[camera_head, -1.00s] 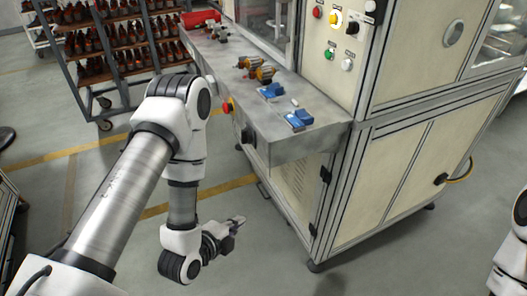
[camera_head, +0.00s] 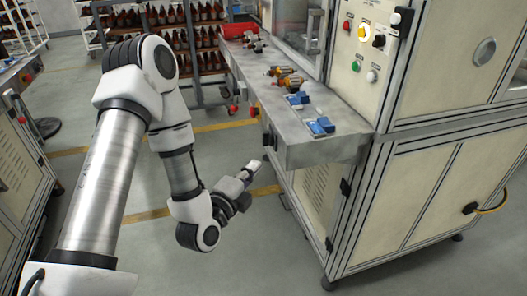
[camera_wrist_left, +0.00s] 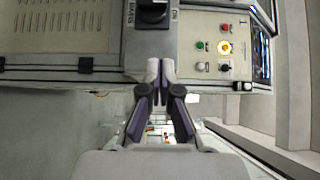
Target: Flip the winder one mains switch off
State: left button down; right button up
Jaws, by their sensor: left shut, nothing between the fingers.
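A large black rotary switch (camera_wrist_left: 153,12) on a grey plate is cut by the top edge of the left wrist view. It looks like the mains switch. In the head view, a dark knob (camera_head: 269,139) on the front face of the steel shelf appears to be the same switch. My left gripper (camera_head: 255,168) is shut and empty, in the air below and in front of the shelf. In the left wrist view its fingertips (camera_wrist_left: 160,66) are together, below the switch in the picture and apart from it. My right gripper is out of view.
The machine's cream button panel (camera_head: 366,52) has red, yellow, green, white and black controls. The steel shelf (camera_head: 300,150) carries armatures and blue blocks. A red button (camera_head: 254,111) sits on its front. A bottle-like parts rack (camera_head: 200,60) stands behind. Floor around my left gripper is clear.

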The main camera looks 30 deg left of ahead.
aim_at(269, 136)
pick_arm(q)
jog(key=w, duration=0.3)
jog(key=w+b, duration=0.1)
jog(key=w, duration=0.4)
jog(key=shift+w+a+r, duration=0.2)
jog(key=shift+w+a, duration=0.05)
jog(key=shift+w, duration=0.05)
jog(key=shift+w+a+f, duration=0.1)
jog(key=shift+w+a, duration=0.3)
jog(key=shift+a, duration=0.25)
jog(key=shift+w+a, duration=0.4)
jog(key=shift+a, duration=0.2)
jog(key=shift+w+a+f, duration=0.1)
jog(key=shift+w+a, duration=0.15)
jog(key=shift+a, duration=0.15)
jog(key=shift+d, duration=0.15)
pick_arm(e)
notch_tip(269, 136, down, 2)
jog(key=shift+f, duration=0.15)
pick_arm(q)
jog(key=shift+p, duration=0.4)
